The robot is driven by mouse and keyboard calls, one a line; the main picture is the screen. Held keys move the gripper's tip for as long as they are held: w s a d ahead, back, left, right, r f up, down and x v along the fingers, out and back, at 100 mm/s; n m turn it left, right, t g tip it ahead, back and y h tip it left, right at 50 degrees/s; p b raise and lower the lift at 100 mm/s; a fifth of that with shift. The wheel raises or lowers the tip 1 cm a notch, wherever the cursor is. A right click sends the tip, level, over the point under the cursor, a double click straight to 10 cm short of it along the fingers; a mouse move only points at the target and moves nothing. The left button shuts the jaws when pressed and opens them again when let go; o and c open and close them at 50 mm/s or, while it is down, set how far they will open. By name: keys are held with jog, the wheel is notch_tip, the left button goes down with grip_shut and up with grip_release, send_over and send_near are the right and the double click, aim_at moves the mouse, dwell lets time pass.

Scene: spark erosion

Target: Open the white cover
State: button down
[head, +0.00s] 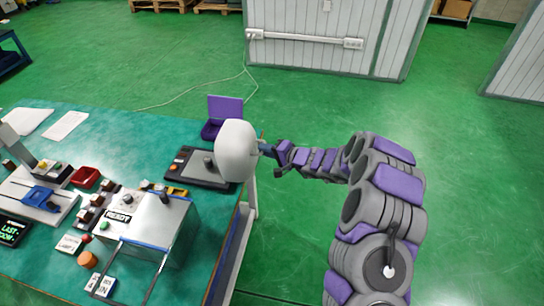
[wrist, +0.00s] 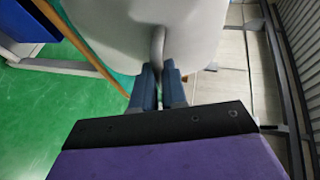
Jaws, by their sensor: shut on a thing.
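The white cover (head: 237,150) is a smooth rounded dome at the right edge of the green table, over the right end of a dark flat device (head: 195,168). It also fills the top of the wrist view (wrist: 120,25), where a thin upright handle (wrist: 158,45) stands out from its side. My gripper (head: 265,148) reaches the cover from the right. In the wrist view its blue fingers (wrist: 158,88) are shut on the handle. The cover's underside and what lies beneath it are hidden in the head view.
A purple open-lidded box (head: 224,110) stands just behind the cover. A clear-sided box marked READY (head: 145,220) stands on the table in front. A red tray (head: 85,177) and small blocks lie to the left. The floor right of the table is clear apart from my arm.

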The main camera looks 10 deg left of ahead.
jog(key=shift+a+r+h, duration=0.5)
jog(key=shift+a+r, duration=0.05)
jog(key=shift+a, duration=0.15)
jog(key=c, duration=1.2)
grip_release()
jog(key=shift+a, duration=0.1)
jog(key=p+v, duration=0.2)
jog(key=v, duration=1.5)
jog(key=shift+w+d, duration=0.1)
jog(key=shift+d, duration=0.15)
